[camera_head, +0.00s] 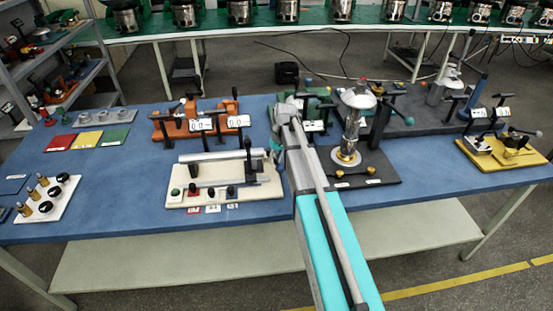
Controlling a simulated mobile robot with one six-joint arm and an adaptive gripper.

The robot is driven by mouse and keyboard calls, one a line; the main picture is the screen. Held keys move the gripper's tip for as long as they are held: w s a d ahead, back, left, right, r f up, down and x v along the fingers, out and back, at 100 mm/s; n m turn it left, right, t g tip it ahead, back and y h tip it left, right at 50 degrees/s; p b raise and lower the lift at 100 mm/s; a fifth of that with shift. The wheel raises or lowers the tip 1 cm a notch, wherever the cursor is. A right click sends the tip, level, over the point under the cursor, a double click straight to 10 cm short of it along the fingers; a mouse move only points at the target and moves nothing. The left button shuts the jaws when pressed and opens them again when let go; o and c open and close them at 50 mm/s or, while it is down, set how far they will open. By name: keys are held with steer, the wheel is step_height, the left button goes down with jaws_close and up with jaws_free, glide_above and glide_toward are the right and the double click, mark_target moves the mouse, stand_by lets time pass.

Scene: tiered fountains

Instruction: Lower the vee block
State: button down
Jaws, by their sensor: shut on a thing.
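A cream board (262,191) stands on the blue bench with a long silver bar (222,155) lying level across its back part. A dark upright lever (248,147) stands near the bar's right end. I cannot tell clearly which part is the vee block; it may be under the bar. My arm reaches up from the bottom middle, and my gripper (272,152) is at the board's right edge, close to the lever. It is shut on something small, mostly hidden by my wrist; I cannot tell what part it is.
An orange fixture (172,126) with white number displays stands behind the board. A dark base with a tall silver column (352,130) stands close on the right. A yellow fixture (508,152) sits at the far right. The bench's front left middle is clear.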

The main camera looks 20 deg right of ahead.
steer(key=shift+a, duration=0.1)
steer(key=c, duration=0.6)
jaws_free()
steer(key=shift+c, duration=0.2)
steer(key=shift+r, duration=0.1)
